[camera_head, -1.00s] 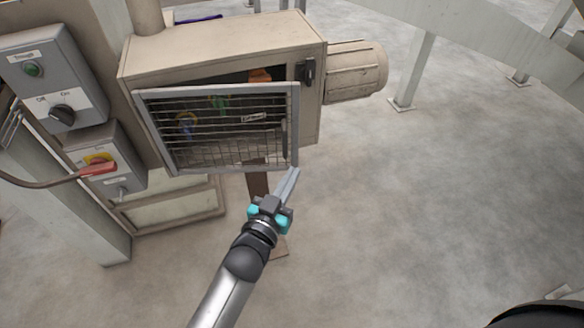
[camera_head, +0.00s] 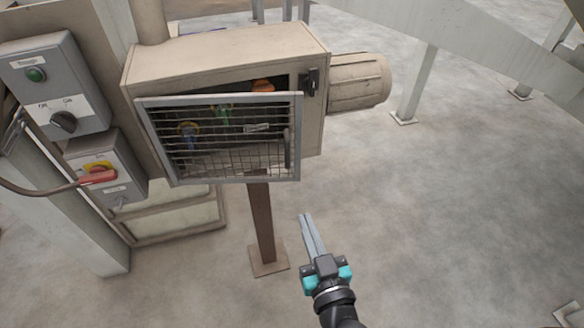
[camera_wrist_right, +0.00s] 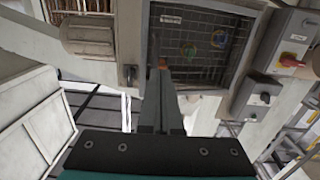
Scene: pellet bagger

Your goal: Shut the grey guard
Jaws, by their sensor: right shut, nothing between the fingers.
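The grey guard (camera_head: 228,181) is a framed mesh door on the front of the beige machine housing (camera_head: 225,52). It stands partly open: its left side meets the housing and its right side stands out from it, with a dark gap along the top. A dark upright handle (camera_head: 287,148) is near its right edge. A black latch (camera_head: 310,82) is on the housing's right front edge. My right gripper (camera_head: 305,216) is shut and empty, below and right of the guard, apart from it. In the right wrist view the fingers (camera_wrist_right: 165,65) point toward the guard (camera_wrist_right: 188,84). My left gripper is out of view.
Two grey control boxes (camera_head: 57,85) (camera_head: 103,172) stand left of the guard, the lower with a red-and-yellow switch. A motor (camera_head: 358,80) juts from the housing's right side. A brown post (camera_head: 262,220) stands below.

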